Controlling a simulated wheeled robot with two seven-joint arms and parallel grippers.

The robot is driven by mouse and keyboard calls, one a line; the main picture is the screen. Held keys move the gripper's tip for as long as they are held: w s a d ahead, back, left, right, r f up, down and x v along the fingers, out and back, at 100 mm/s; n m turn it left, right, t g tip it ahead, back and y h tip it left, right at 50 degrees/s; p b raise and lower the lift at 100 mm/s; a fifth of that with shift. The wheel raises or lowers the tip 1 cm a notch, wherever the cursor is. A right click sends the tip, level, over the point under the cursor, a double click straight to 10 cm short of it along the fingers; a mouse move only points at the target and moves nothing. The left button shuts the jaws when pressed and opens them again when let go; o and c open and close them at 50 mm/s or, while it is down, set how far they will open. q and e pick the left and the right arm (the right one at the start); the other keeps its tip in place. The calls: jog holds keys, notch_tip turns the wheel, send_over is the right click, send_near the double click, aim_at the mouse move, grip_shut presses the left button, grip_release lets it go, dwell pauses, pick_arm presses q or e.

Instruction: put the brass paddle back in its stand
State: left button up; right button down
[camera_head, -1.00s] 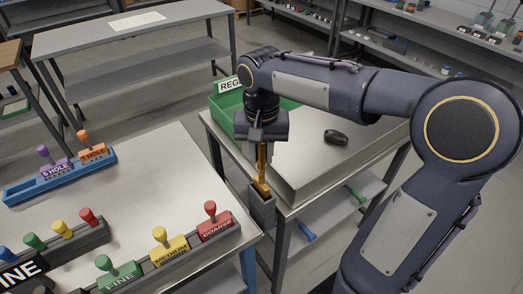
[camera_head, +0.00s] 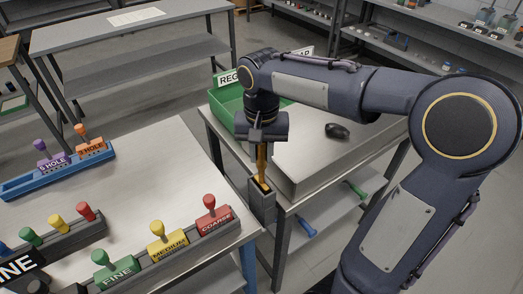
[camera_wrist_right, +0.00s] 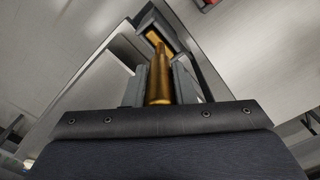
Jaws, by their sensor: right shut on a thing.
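The brass paddle (camera_head: 261,164) is upright under my right gripper (camera_head: 262,146), which is shut on its handle. The grey stand (camera_head: 262,207) is a narrow open-topped holder by the right edge of the near table. The paddle's lower end is at the stand's mouth and appears to be inside it; its depth is hidden. In the right wrist view the brass handle (camera_wrist_right: 160,82) lies between the fingers (camera_wrist_right: 160,70), and brass shows within the stand's grey rim (camera_wrist_right: 146,21). My left gripper is not in view.
The near table (camera_head: 150,165) carries racks of coloured knobbed stamps, including a red COARSE one (camera_head: 211,220) left of the stand. Behind, a green bin (camera_head: 225,104) and a dark rounded object (camera_head: 337,131) sit on a second table (camera_head: 310,160). Shelves stand farther back.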

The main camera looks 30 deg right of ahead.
jog(key=c, duration=1.1)
grip_release()
notch_tip(320, 180, up, 8)
jog(key=shift+f, duration=0.1)
jog(key=shift+s, duration=0.1)
jog(key=s+a+f+n+t+y, duration=0.1)
jog(key=s+f+t, duration=0.1)
jog(key=s, duration=0.3)
jog(key=s+a+f+n+t+y, duration=0.1)
jog(key=s+f+n, duration=0.1)
jog(key=s+f, duration=0.3)
jog(key=s+a+f+n+t+y, duration=0.1)
jog(key=s+a+f+t, duration=0.1)
jog(key=s+f, duration=0.2)
jog(key=shift+s+n+t+y, duration=0.3)
jog(key=shift+s+y, duration=0.1)
jog(key=shift+s, duration=0.85)
